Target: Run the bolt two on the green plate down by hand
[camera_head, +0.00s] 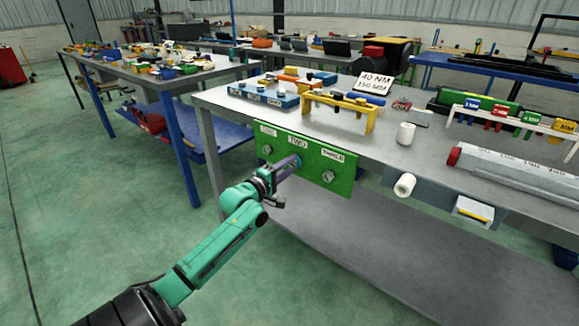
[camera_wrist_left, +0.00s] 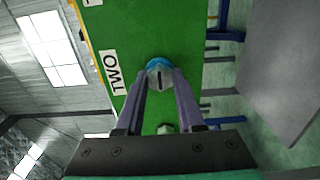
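The green plate (camera_head: 312,155) hangs upright on the front edge of the near workbench, with labels ONE, TWO and THREE. My left gripper (camera_head: 296,162) is at the plate under the TWO label. In the left wrist view my left gripper (camera_wrist_left: 161,76) has its two purple fingers on either side of bolt two (camera_wrist_left: 160,77), apparently touching it. That bolt has a grey slotted head and a blue ring behind it. Bolt one (camera_head: 267,150) and bolt three (camera_head: 328,177) sit in the plate on either side. My right gripper is not in view.
The grey workbench (camera_head: 390,155) carries a yellow bracket (camera_head: 345,106), a blue block (camera_head: 262,95), a sign reading 40 NM (camera_head: 373,83) and white rolls (camera_head: 405,133). Another roll (camera_head: 404,185) sticks out from its front. The floor (camera_head: 90,210) at the left is clear.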

